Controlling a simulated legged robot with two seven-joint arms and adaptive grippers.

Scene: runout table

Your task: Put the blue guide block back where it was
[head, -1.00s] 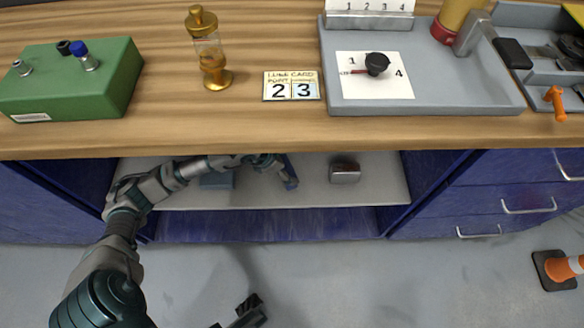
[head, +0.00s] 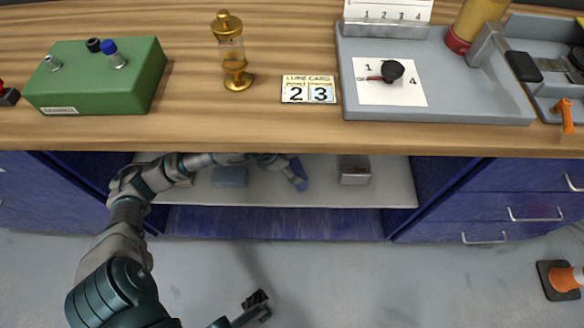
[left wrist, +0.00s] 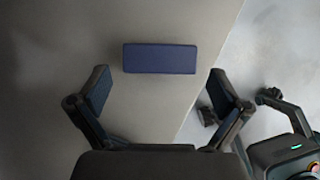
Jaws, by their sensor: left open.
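The blue guide block (head: 299,174) lies on the pale shelf under the bench top in the head view. In the left wrist view the dark blue block (left wrist: 160,58) lies crosswise, just ahead of the fingers and centred between their lines. My left gripper (head: 288,166) reaches into the shelf from the left, beside the block. In the left wrist view its fingers (left wrist: 160,82) are spread wide, with a gap on each side of the block; nothing is held. Part of what looks like my right gripper (head: 258,304) shows low in the head view; its finger state is unclear.
A grey-blue box (head: 230,177) lies behind the left forearm, and a metal tin (head: 354,170) stands right of the block on the shelf (head: 390,190). The bench top (head: 200,125) overhangs it. Above are a green box (head: 95,80), brass oiler (head: 232,55), number card (head: 308,90) and grey tray (head: 440,108).

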